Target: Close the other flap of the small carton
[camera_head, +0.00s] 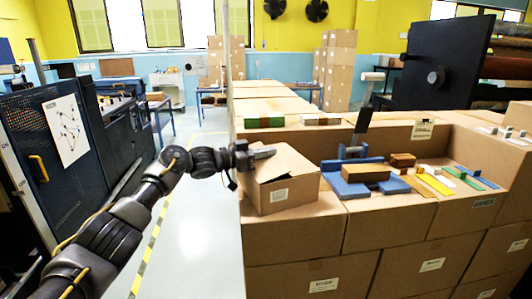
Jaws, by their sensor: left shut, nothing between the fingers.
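The small carton (290,196) is a brown box with a white label, standing on the near left end of the stacked large cartons. My left gripper (263,152) is shut and empty. Its fingers are at the carton's top, at the back left, by the flap's edge; I cannot tell whether they touch it. The arm comes in from the lower left. The carton's far flap edge is partly hidden behind the fingers. My right gripper is not in view.
Right of the carton are a blue tool holder (350,188), a brown block (366,173) and several coloured strips on the large cartons (400,212). A green-topped block (264,122) lies behind. A dark panel (441,62) stands at upper right. The floor (195,215) at left is clear.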

